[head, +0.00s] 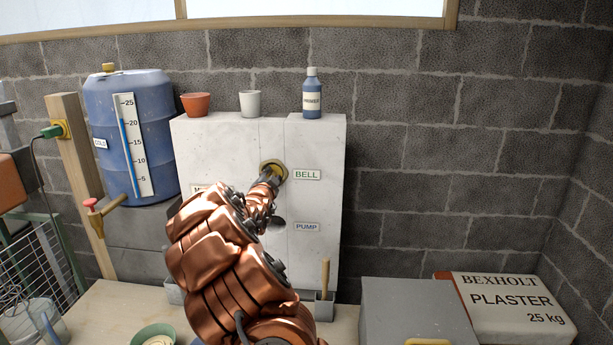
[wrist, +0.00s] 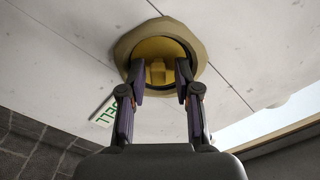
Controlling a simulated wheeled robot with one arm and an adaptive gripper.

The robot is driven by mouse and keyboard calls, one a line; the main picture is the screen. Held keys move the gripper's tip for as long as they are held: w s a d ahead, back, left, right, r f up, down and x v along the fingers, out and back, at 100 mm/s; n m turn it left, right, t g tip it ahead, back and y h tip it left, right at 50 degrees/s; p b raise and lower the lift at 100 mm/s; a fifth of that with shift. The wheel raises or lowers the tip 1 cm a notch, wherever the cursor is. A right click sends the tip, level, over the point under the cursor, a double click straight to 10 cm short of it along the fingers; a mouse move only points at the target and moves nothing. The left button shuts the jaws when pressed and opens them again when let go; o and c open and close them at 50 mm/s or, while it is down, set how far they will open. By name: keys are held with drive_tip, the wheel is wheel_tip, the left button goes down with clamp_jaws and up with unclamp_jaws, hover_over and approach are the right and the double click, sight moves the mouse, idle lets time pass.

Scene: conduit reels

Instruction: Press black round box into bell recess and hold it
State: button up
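The bell recess shows as a yellow round hollow or box with a tan, uneven rim (wrist: 198,37) in the wrist view. A small yellow block (wrist: 157,72) stands inside it. In the head view its yellow rim (head: 283,168) shows left of the BELL label (head: 307,175). My gripper (wrist: 162,78) reaches up to the recess, its two dark fingers apart, tips overlapping the yellow part's left and right edges. Whether the fingers grip anything is unclear. I cannot make out a black round box at the recess. A dark round shape (head: 278,222) shows left of the PUMP label (head: 306,227).
A terracotta pot (head: 196,105), a white cup (head: 250,104) and a blue bottle (head: 312,97) stand on the wall block's top. A blue barrel (head: 115,135) is at left. A grey box (head: 415,310) and a plaster bag (head: 507,305) are at lower right.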

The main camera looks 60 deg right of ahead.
drive_tip(key=shift+o, duration=0.6)
drive_tip(key=shift+a, duration=0.1)
drive_tip(key=v, duration=1.2)
drive_tip(key=shift+r, duration=0.1)
